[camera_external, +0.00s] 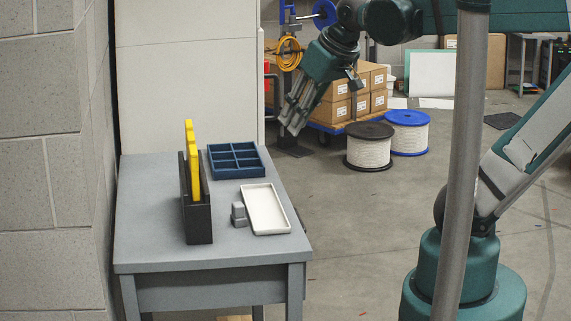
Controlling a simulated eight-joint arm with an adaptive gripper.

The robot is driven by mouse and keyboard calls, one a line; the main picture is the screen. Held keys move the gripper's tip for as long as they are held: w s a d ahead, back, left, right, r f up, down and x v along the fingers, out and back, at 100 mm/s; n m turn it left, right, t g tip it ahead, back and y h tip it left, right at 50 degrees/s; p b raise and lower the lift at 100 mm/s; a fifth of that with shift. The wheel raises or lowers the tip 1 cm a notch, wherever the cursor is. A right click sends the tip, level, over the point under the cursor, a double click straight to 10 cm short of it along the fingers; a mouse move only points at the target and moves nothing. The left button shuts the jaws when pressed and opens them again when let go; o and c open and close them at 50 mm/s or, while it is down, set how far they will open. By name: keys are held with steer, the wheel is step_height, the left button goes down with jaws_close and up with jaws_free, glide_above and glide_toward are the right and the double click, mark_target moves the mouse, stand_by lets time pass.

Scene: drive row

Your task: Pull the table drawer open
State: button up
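The grey table (160,221) stands against the block wall on the left. Below its top, the side facing the camera shows a plain grey panel (212,289). I see no handle on it, and I cannot tell whether it is the drawer's front. The table's right side is mostly hidden under the top, so a drawer there does not show. My gripper (290,122) hangs tilted down to the left, by the table's far right corner in the picture and apart from the table. Its fingers look empty, but their gap is too small to judge.
On the table are a black holder (199,222) with a yellow piece (192,158), a blue divided tray (237,161), a white tray (265,209) and small grey blocks (239,215). A grey post (463,160) stands in front. Boxes (362,95) and spools (369,147) stand behind.

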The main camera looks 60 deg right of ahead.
steer(key=w+d+m+g+y+p, duration=0.15)
steer(key=w+d+m, duration=0.3)
steer(key=d, duration=0.45)
steer(key=w+d+m+g, duration=0.3)
steer(key=w+d, duration=0.2)
steer(key=d, duration=0.4)
step_height(320, 180, down, 25)
steer(key=shift+a+f, duration=0.15)
steer(key=shift+s+f+n, duration=0.1)
steer(key=shift+n, duration=0.15)
steer(key=shift+w+a+f+b, duration=0.15)
steer(key=shift+f+b, duration=0.15)
steer(key=shift+f, duration=0.95)
steer(key=shift+w+a+f+b, duration=0.2)
steer(key=shift+f+b, duration=0.05)
steer(key=shift+f, duration=0.95)
steer(key=shift+w+a+f+b, duration=0.15)
steer(key=shift+f+b, duration=0.15)
steer(key=shift+f, duration=0.95)
steer(key=shift+c, duration=0.2)
jaws_close()
